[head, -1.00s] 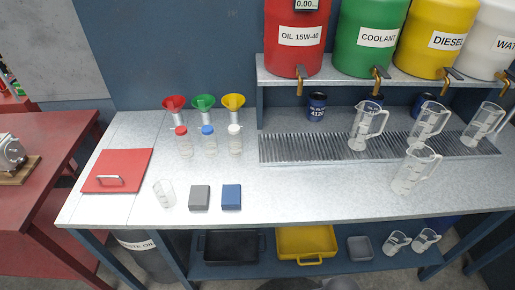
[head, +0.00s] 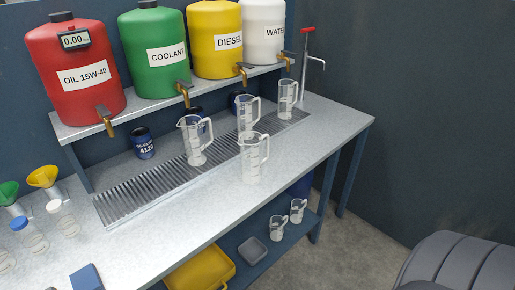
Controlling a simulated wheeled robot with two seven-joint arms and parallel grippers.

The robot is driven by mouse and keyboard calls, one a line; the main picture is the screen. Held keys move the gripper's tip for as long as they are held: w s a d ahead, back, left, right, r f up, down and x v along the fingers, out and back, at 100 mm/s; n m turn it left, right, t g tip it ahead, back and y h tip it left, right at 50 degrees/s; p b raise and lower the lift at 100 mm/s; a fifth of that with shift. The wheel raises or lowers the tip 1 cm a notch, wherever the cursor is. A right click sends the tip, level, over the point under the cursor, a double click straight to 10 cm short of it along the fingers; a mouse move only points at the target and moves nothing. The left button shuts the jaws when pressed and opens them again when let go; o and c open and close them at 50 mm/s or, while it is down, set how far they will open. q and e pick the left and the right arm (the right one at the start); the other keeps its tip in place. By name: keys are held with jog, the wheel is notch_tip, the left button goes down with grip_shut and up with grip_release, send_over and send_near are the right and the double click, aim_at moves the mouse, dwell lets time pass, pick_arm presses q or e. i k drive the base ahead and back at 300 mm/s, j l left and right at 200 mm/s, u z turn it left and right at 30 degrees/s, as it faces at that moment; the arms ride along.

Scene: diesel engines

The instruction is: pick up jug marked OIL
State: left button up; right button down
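Several clear measuring jugs with handles are in the head view. One jug (head: 195,141) stands upright on the slotted drain grate, nearest the red drum. Two more stand farther right along the grate, a jug (head: 246,114) and a jug (head: 287,98). Another jug (head: 252,160) stands on the bare bench in front of the grate. Two smaller jugs, a left one (head: 277,229) and a right one (head: 298,211), are on the lower shelf. The jug markings are too small to read, so I cannot tell which says OIL. Neither of my grippers is in view.
The red OIL 15W-40 drum (head: 77,72), green COOLANT drum (head: 156,52), yellow DIESEL drum (head: 215,38) and white WATER drum (head: 263,30) sit on a raised shelf with protruding taps. A dark blue can (head: 143,143) stands below. The bench front (head: 175,228) is clear.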

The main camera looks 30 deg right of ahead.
aim_at(255, 157)
jog(key=z, duration=1)
jog(key=k+l+z, duration=0.25)
jog(key=k+z, duration=0.15)
